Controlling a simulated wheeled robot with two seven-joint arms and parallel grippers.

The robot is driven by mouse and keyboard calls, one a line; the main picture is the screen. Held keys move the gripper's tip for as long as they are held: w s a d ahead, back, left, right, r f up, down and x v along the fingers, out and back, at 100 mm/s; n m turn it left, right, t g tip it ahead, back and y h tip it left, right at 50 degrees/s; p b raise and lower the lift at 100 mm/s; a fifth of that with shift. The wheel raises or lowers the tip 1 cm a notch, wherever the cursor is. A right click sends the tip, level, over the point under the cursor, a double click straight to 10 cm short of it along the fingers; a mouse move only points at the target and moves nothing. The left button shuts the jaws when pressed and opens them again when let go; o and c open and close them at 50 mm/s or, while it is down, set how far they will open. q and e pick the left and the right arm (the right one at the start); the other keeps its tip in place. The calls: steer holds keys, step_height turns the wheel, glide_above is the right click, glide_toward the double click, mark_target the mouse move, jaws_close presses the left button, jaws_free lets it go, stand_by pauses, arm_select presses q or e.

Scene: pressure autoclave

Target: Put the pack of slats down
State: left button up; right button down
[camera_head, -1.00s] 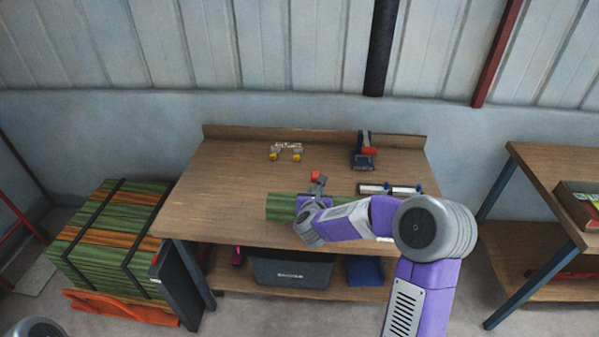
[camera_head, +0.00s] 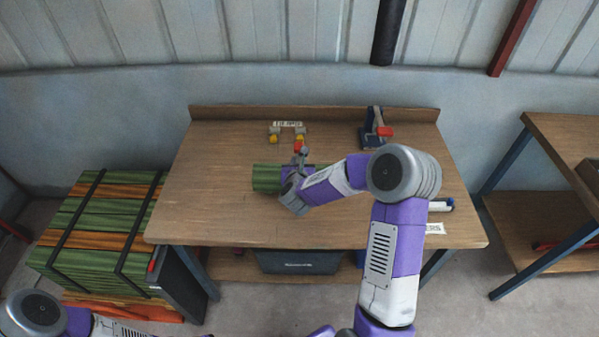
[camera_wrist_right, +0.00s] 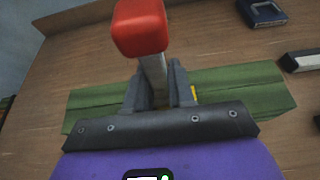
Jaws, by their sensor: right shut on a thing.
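The pack of slats (camera_head: 266,178) is a green bundle lying level over the left-middle of the wooden workbench (camera_head: 215,215). In the right wrist view, the green pack (camera_wrist_right: 240,88) runs crosswise behind the two dark fingers (camera_wrist_right: 160,92). A grey stem with a red block (camera_wrist_right: 140,27) on top rises between the fingers. I cannot tell whether the pack touches the bench top. My left arm shows at the lower left, but its gripper is out of view.
Small yellow-and-grey parts (camera_head: 287,134) and a blue-and-red tool (camera_head: 376,130) stand at the bench's back. Pale rods (camera_head: 440,205) lie at the right. A strapped green-and-orange stack (camera_head: 95,235) stands left of the bench. The left front bench top is clear.

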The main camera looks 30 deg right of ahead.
steer(key=shift+w+f+b, duration=0.15)
steer(key=shift+f+b, duration=0.15)
steer(key=shift+f, duration=1.5)
steer(key=shift+f, duration=0.1)
steer(key=c, duration=1)
jaws_free()
steer(key=shift+f, duration=0.1)
steer(key=shift+o, duration=0.2)
steer(key=shift+r, duration=0.2)
steer(key=v, duration=1.2)
steer(key=shift+f, duration=0.15)
